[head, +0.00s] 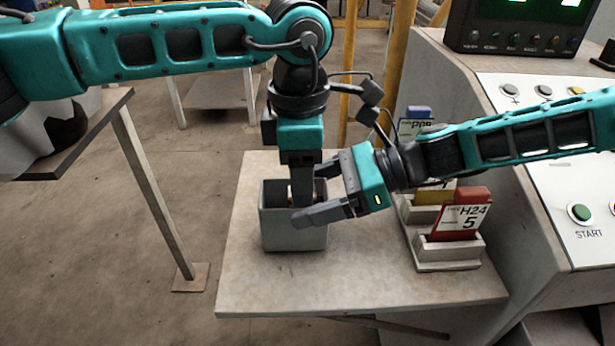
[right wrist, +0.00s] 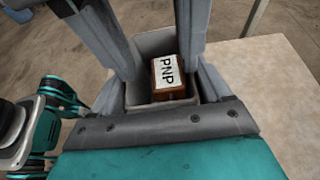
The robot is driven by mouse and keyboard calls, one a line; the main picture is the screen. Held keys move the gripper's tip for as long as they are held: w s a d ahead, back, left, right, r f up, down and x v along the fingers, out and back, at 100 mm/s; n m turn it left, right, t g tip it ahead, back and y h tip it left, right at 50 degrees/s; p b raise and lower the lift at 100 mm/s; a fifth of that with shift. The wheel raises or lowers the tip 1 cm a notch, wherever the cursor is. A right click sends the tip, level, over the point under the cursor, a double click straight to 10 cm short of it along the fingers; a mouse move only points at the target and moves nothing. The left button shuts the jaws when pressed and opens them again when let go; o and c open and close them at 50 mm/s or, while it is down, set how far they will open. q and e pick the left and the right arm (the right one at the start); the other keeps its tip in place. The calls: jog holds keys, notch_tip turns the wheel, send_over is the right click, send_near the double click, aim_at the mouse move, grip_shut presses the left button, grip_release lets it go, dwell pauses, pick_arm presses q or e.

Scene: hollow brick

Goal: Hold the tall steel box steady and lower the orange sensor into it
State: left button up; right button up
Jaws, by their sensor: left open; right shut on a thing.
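The tall steel box (head: 293,232) stands upright near the left side of the small table. My right gripper (head: 312,195) is shut on its upper part, one finger across the front wall and the other behind. The orange sensor, a brownish-orange block with a white label reading PNP (right wrist: 168,76), sits inside the box in the right wrist view. My left gripper (head: 300,188) points straight down into the box mouth from above. Its fingers are open on either side of the sensor. In the head view the fingers and walls hide most of the sensor.
A rack (head: 447,262) right of the box holds a red labelled block (head: 459,220), with yellow and blue ones behind. A control console (head: 545,150) stands at the right. The tabletop (head: 340,285) in front of the box is clear.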

pick_arm(q)
jog(key=shift+w+a+r, duration=0.1)
jog(key=shift+a+r, duration=0.05)
jog(key=shift+r, duration=1.35)
jog(key=shift+a+r, duration=0.15)
jog(key=shift+r, duration=1.3)
pick_arm(e)
jog(key=shift+w+d+r, duration=0.1)
jog(key=shift+w+r, duration=0.05)
jog(key=shift+r, duration=0.1)
jog(key=o, duration=1.3)
jog(key=shift+d, duration=0.15)
